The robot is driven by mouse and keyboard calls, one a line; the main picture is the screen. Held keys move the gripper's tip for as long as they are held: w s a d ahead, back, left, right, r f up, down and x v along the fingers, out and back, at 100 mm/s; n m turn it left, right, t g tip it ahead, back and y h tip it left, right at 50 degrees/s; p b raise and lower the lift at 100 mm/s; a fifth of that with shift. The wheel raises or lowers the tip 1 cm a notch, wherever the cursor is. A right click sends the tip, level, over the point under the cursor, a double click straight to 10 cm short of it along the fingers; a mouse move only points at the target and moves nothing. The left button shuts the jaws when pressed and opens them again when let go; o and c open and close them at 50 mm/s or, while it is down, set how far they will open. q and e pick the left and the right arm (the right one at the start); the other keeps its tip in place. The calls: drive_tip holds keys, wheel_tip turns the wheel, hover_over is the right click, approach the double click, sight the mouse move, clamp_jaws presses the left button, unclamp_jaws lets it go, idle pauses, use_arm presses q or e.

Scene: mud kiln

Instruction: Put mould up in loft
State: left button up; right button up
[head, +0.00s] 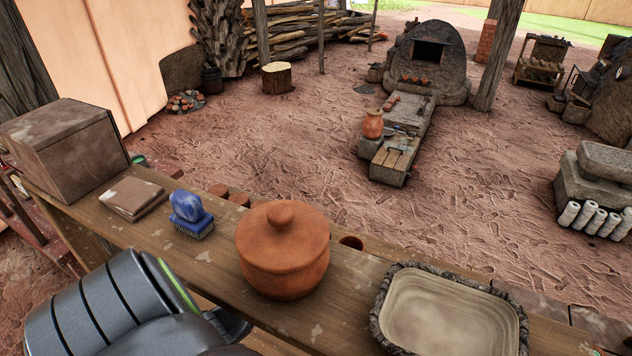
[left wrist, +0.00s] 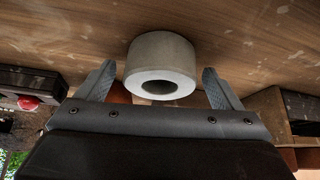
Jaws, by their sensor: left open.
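The mould (left wrist: 160,62) seems to be the pale grey, round block with a dark hole in its near face, in the left wrist view. It is against a wooden board surface (left wrist: 60,40). My left gripper (left wrist: 158,70) is open, with one finger on each side of the mould. Small gaps show between the fingers and its sides. In the head view my left arm comes in at the lower left, and the mould is not visible there. My right gripper is in neither view. I cannot make out a loft.
A wooden shelf (head: 150,240) crosses the head view. On it are a brown box (head: 62,150), a flat brown stack (head: 133,198), a blue brush (head: 190,213), a lidded terracotta pot (head: 283,250) and a rough-rimmed tray (head: 380,325). A kiln (head: 430,60) stands beyond on open ground.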

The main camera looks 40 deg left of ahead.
use_arm(q)
drive_tip(key=c, duration=1.3)
